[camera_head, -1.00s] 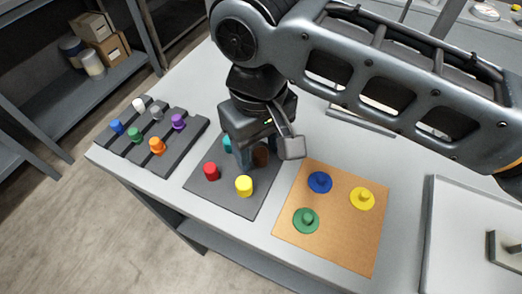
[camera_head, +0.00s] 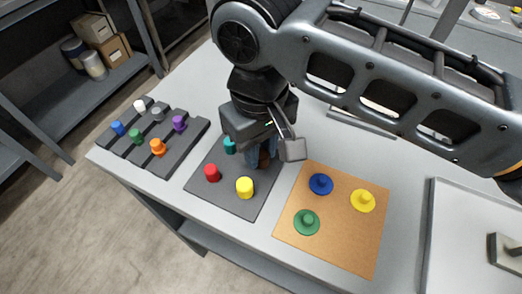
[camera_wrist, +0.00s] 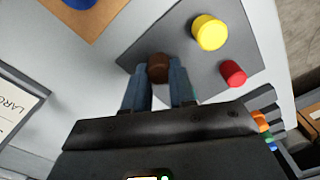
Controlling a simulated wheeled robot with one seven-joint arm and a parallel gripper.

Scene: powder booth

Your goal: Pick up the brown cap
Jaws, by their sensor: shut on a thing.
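The brown cap (camera_wrist: 159,67) is between my two finger tips in the wrist view, and my gripper (camera_wrist: 160,80) is shut on it. In the head view the cap (camera_head: 264,159) shows only in part, behind the fingers of my gripper (camera_head: 257,155). It is at the dark grey mat (camera_head: 221,197), at the mat's far right part. I cannot tell whether it touches the mat or is just above it.
On the mat stand a red cap (camera_head: 212,173), a yellow cap (camera_head: 245,187) and a teal cap (camera_head: 229,146) close to my gripper. A stepped rack (camera_head: 187,143) with several coloured caps is at left. A cork board (camera_head: 334,247) with three knobbed discs lies at right.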

